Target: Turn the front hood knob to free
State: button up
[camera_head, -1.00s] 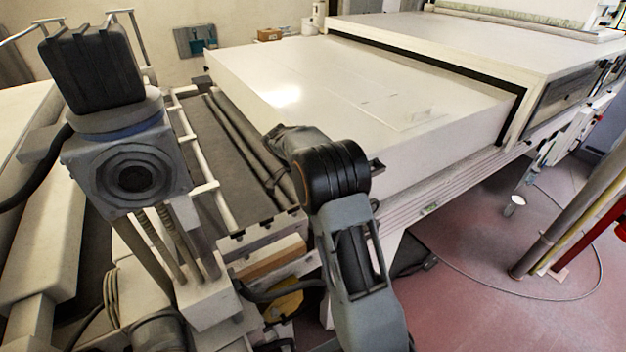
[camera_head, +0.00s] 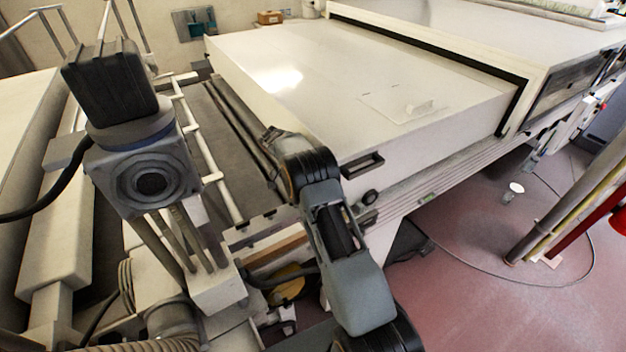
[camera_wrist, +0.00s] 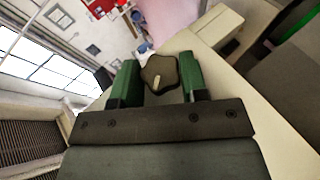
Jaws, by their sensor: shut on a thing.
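The knob (camera_wrist: 158,76) is dark and lobed with a short pale mark on its face. In the wrist view it sits between the two green fingers of my gripper (camera_wrist: 160,82), which are shut on its sides. The pale mark points down and slightly left in that view. A pale panel shows beside the knob.
A motor on a grey gearbox (camera_head: 148,180) stands close on the left. White rails (camera_head: 205,150) and a dark belt bed lie beside the hood. A pole (camera_head: 560,215) stands at the right, with a cable on the open red floor.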

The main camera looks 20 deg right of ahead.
dwell(0.4)
jog(key=o, duration=0.9)
jog(key=shift+r, duration=0.15)
jog(key=shift+r, duration=0.3)
jog(key=shift+o, duration=1.4)
notch_tip(320, 180, up, 7)
jog(key=s, duration=0.2)
jog(key=shift+s+a+b, duration=0.35)
jog(key=shift+a+b, duration=0.05)
jog(key=shift+b, duration=0.05)
jog(key=s+r, duration=0.1)
jog(key=s, duration=0.1)
jog(key=s+r+b, duration=0.1)
jog(key=s, duration=0.3)
jog(key=shift+s+a+r, duration=0.15)
jog(key=shift+a+r, duration=0.1)
jog(key=shift+r, duration=0.15)
jog(key=shift+c, duration=1.3)
jog(key=shift+s+a+r+b, duration=0.15)
jog(key=shift+s+a+r, duration=0.2)
jog(key=shift+s, duration=0.45)
jog(key=shift+s+a+r+b, duration=0.15)
jog(key=shift+s+r, duration=0.25)
jog(key=shift+s, duration=0.4)
jog(key=shift+s+a+r+b, duration=0.15)
jog(key=shift+s+a+r, duration=0.2)
jog(key=shift+s, duration=0.45)
jog(key=shift+d, duration=0.1)
